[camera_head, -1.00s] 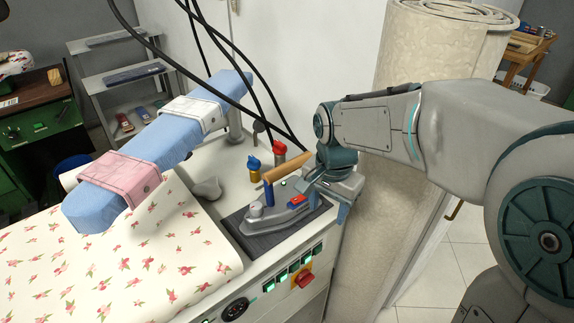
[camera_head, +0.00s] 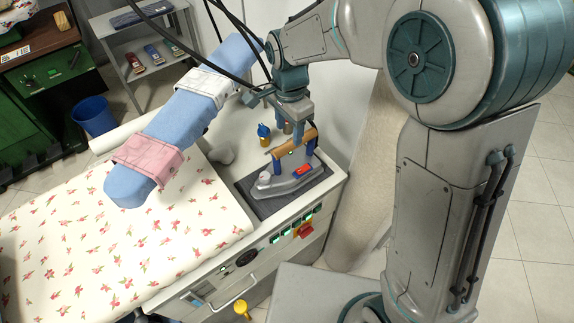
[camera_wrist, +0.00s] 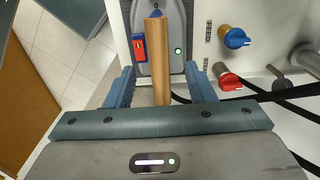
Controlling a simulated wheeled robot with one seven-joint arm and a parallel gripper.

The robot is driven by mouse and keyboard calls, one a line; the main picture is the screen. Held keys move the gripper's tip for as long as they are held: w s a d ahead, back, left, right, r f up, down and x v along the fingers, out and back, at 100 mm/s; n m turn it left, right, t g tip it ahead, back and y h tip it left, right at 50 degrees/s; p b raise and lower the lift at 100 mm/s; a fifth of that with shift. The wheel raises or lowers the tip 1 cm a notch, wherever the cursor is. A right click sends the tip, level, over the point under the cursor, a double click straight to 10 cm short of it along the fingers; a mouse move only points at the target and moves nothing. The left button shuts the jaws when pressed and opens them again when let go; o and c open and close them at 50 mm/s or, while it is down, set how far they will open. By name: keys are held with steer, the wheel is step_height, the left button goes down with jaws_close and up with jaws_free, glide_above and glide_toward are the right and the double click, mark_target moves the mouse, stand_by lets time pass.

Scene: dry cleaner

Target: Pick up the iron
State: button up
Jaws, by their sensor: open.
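The iron (camera_head: 290,178) is grey with a wooden handle (camera_head: 296,142), blue handle posts and a red switch. It rests on a dark pad (camera_head: 256,205) at the right end of the ironing station. My gripper (camera_head: 295,126) points down at the handle from above and behind. In the wrist view, the handle (camera_wrist: 159,60) runs lengthwise between the two blue fingers of my open gripper (camera_wrist: 160,88), with gaps on both sides. Part of the handle's near end is hidden by the gripper body in the wrist view.
A blue sleeve board (camera_head: 180,130) with white and pink cloth bands stands left of the iron. Floral cloth (camera_head: 110,235) covers the board. A yellow-and-blue valve (camera_head: 264,134) stands behind the iron. Black hoses hang near my arm. A beige roll (camera_head: 352,200) stands at right.

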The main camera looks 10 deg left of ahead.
mark_target(290, 142)
step_height(290, 142, down, 4)
steer(key=shift+d+r, duration=0.1)
steer(key=shift+r, duration=0.1)
steer(key=shift+s+f+p, duration=0.15)
steer(key=shift+f+p, duration=0.75)
steer(key=shift+f, duration=1.8)
jaws_close()
steer(key=shift+r, duration=0.1)
steer(key=shift+w+a+r, duration=0.1)
steer(key=shift+w+a, duration=0.1)
steer(key=shift+a, duration=0.05)
